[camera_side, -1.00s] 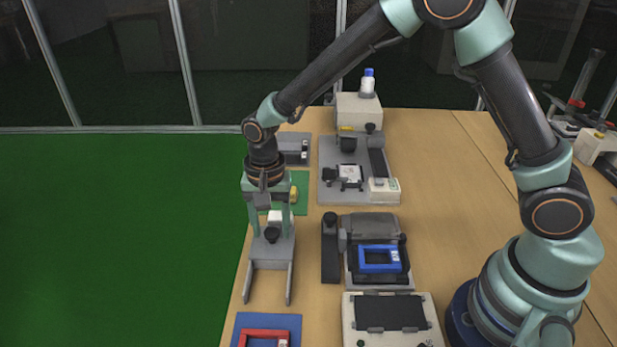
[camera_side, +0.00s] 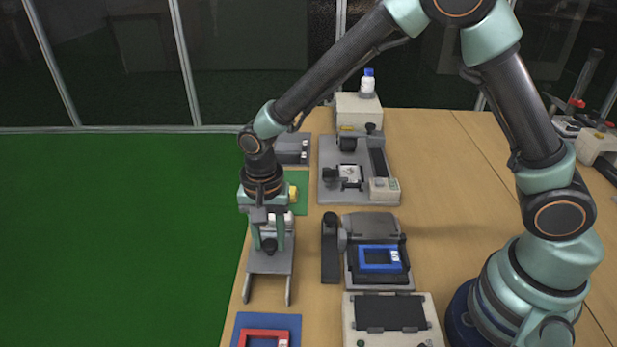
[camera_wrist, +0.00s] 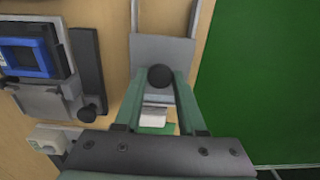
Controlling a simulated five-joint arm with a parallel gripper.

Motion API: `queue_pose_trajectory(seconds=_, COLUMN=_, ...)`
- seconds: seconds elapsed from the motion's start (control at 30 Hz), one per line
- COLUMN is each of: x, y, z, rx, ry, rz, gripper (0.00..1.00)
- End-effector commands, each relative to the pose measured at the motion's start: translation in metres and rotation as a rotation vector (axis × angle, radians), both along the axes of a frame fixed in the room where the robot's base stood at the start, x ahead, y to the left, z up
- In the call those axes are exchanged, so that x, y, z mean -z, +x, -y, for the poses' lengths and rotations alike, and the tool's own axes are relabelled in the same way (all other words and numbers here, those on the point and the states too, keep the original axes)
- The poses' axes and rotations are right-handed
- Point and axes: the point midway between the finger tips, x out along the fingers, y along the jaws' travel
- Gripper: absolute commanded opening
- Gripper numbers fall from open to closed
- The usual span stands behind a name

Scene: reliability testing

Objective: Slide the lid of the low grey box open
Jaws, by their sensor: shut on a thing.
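The low grey box's flat lid (camera_side: 270,263) lies on two thin rails that reach past it towards the side camera. A round black knob (camera_side: 269,245) stands up from the lid; it also shows in the wrist view (camera_wrist: 160,78). My gripper (camera_side: 268,247) points down with its green fingers on either side of the knob, shut on it. In the wrist view the grey lid (camera_wrist: 163,52) lies between the rails, with bare table showing past its edge. Behind the knob is a white piece (camera_wrist: 152,117); I cannot tell whether it is inside the box.
A blue frame (camera_side: 380,269) sits on a dark device to the right, with a black bar (camera_side: 331,262) beside the rails. A red frame (camera_side: 263,332) lies on a blue mat in front. The table between the rails and red frame is clear. Green floor lies left.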

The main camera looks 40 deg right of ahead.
Motion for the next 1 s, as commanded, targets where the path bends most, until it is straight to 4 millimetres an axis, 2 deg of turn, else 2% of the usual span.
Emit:
queue_pose_trajectory(seconds=0.53, x=-0.001, y=-0.031, z=-0.031, rx=-0.001, ry=0.0, rz=0.0, gripper=0.13)
queue_pose_trajectory(seconds=1.0, x=-0.001, y=-0.033, z=-0.033, rx=0.0, ry=0.0, rz=0.0, gripper=0.13)
